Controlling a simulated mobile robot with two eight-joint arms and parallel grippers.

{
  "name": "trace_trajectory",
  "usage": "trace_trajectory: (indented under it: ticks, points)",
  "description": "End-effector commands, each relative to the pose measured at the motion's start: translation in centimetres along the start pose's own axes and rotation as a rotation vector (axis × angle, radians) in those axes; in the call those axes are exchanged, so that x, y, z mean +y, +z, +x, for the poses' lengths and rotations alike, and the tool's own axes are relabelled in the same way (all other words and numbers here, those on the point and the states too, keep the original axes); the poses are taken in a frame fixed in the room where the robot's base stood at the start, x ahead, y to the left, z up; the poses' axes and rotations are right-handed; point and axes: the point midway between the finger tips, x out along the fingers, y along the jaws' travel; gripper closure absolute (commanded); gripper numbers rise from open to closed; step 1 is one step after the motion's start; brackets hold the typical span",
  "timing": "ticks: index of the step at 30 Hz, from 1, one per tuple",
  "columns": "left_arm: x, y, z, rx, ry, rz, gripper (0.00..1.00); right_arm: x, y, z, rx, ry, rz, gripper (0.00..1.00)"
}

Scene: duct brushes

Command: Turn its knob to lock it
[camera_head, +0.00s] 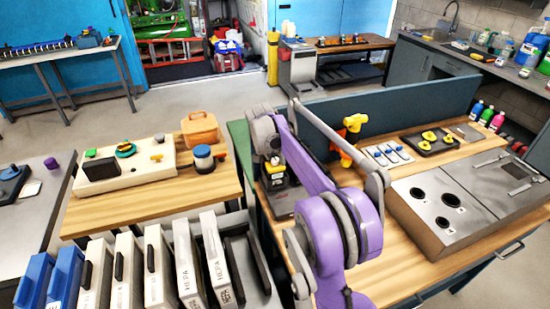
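My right gripper (273,163), on the purple arm, points down at the middle workbench. Directly under it a small yellow and black piece (277,181) stands on a dark base (289,200). The arm and gripper hide part of this device, so I cannot tell whether the fingers touch it or are shut. Which thing has the knob to turn is not clear. Yellow knob-like pieces (429,136) sit in a dark tray at the right. A cream board (130,172) on the left bench carries a black box, a teal ring and small yellow pieces. My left gripper is not in view.
A steel box (440,205) with round ports fills the right bench. An orange and yellow fitting (350,135) stands behind the arm, near a dark upright panel (410,112). An orange case (200,129) and blue canister (203,157) stand left. HEPA-marked filters (188,262) stand in front.

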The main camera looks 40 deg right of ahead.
Motion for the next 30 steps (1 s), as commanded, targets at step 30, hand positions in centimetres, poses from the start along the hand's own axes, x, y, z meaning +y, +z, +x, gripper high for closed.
trace_trajectory:
  ticks: [30]
  points:
    - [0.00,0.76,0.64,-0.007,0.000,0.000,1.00,0.13,-0.11,0.03,0.004,-0.150,-0.346,0.37]
